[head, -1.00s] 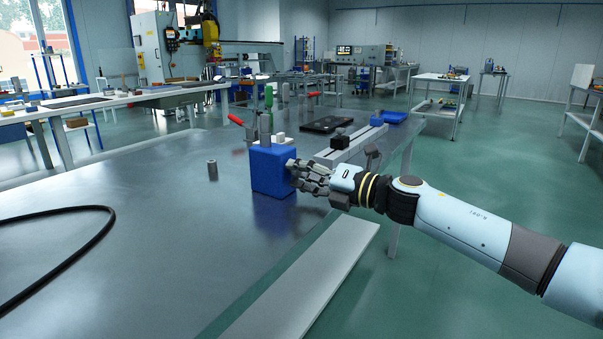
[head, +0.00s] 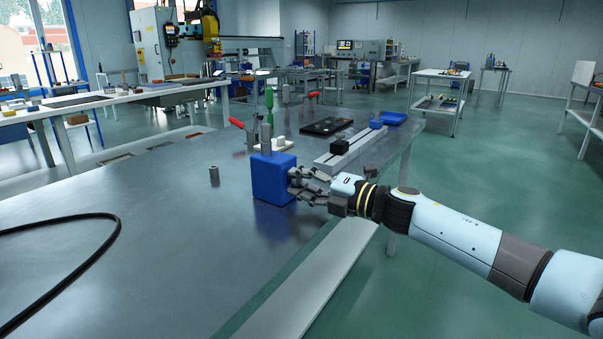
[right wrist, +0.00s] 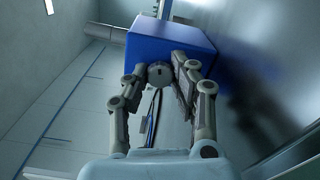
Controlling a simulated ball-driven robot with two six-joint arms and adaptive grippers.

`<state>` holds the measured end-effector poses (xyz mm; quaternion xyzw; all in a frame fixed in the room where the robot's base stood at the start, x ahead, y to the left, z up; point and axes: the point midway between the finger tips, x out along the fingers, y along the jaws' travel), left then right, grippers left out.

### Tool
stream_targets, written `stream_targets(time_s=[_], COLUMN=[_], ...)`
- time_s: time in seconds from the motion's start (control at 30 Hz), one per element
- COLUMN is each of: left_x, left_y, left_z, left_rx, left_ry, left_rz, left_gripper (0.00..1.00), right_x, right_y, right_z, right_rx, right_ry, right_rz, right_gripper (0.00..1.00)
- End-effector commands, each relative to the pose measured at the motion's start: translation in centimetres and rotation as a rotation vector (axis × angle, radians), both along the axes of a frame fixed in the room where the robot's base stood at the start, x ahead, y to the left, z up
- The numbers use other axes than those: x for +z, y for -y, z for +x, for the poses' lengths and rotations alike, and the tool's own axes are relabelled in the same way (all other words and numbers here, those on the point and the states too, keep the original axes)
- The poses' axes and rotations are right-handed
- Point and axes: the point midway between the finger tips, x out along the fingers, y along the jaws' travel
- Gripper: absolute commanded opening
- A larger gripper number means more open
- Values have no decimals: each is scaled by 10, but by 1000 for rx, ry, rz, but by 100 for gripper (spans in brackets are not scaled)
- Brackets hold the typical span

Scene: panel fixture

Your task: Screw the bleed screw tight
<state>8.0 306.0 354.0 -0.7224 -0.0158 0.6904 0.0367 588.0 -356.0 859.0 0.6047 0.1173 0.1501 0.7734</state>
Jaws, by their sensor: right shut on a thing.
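The blue block (head: 273,179) stands on the grey table. In the right wrist view the blue block (right wrist: 168,38) fills the upper middle. A round grey screw head (right wrist: 160,73) with a dark mark in its centre sits at the block's near face, and I take it for the bleed screw. My right gripper (right wrist: 163,78) is shut on it, one finger on each side. In the head view my right gripper (head: 300,186) is at the block's right side, and its fingers hide the screw. How deep the screw sits cannot be told. My left gripper is not in view.
A small grey cylinder (head: 214,176) stands left of the block. A black cable (head: 108,246) curves over the table at left. The table's middle is clear.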

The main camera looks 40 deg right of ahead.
Motion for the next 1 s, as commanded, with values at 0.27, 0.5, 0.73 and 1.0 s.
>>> stream_targets(time_s=[0.27,0.5,0.73,1.0], left_x=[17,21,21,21], left_y=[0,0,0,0], left_z=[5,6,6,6], left_rx=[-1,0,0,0], left_ry=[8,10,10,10], left_rz=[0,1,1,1], left_gripper=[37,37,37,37], right_x=[1,-1,-2,-1], right_y=[0,0,0,0], right_z=[0,0,0,0], right_rx=[-1,-1,-1,-1], right_ry=[-57,-78,-80,-80], right_rz=[139,189,195,194], right_gripper=[0,0,0,35])
